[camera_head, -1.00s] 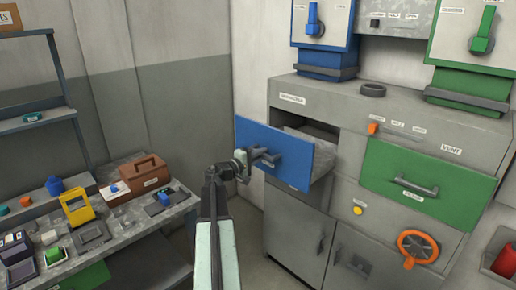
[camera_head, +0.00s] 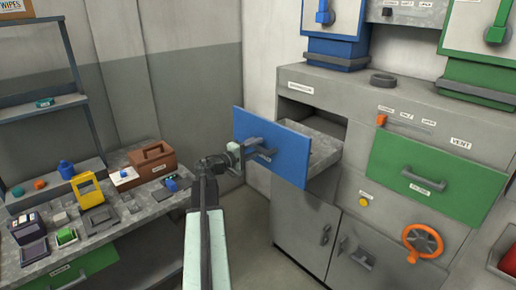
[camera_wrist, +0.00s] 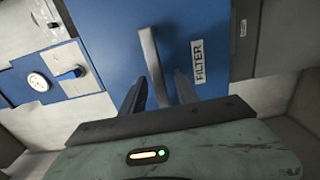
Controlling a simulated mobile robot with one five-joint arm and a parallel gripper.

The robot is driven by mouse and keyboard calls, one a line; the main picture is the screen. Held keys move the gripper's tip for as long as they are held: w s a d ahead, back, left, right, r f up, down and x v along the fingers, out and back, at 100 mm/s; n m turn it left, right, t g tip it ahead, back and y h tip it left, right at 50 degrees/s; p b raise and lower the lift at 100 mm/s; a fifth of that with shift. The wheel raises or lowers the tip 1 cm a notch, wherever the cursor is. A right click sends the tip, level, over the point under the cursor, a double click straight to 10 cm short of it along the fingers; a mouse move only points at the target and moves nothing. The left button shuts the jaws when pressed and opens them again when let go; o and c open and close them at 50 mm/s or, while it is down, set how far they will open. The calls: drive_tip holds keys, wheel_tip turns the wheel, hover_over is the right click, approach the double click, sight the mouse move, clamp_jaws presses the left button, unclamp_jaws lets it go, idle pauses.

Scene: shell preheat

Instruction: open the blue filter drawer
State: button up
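The blue filter drawer (camera_head: 285,160) stands well out of the grey cabinet, its grey side wall and open top showing behind the blue front. Its grey bar handle (camera_head: 260,148) is on the front. My gripper (camera_head: 237,155) is at the left end of the handle in the head view. The FILTER label (camera_wrist: 197,62) is right of the handle. The exact finger contact is partly hidden.
A green drawer (camera_head: 436,180) is shut on the right, above an orange handwheel (camera_head: 422,241). Cabinet doors (camera_head: 303,226) are below the blue drawer. A workbench (camera_head: 115,225) with several items stands at left. Bare floor lies between bench and cabinet.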

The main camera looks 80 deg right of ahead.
drive_tip(key=shift+s, duration=0.15)
drive_tip(key=v, duration=0.8)
